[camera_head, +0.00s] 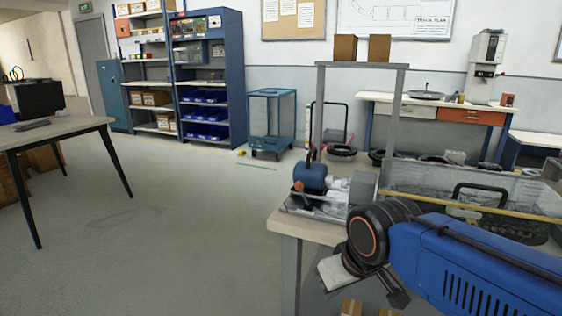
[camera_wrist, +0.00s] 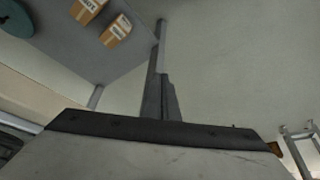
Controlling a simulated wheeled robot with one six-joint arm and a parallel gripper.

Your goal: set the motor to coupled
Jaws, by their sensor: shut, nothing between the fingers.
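A small blue motor (camera_head: 312,177) sits at the left end of the track bench, in the head view. A black lever stands up beside it, and an orange-red knob (camera_head: 298,187) shows at its front left. Whether the motor is coupled is too small to tell. A clear-sided tray and grey blocks are around it. My gripper (camera_wrist: 163,92) is shut and empty in the wrist view. In the head view my blue arm reaches in from the right, with the gripper end low in front of the bench, apart from the motor. The motor is not visible in the wrist view.
The bench (camera_head: 310,232) has a tall grey frame (camera_head: 318,110) over it and a clear wall with a yellow edge (camera_head: 480,203) on the right. Cardboard boxes (camera_wrist: 116,30) lie below. The floor to the left is open, up to a table (camera_head: 62,131).

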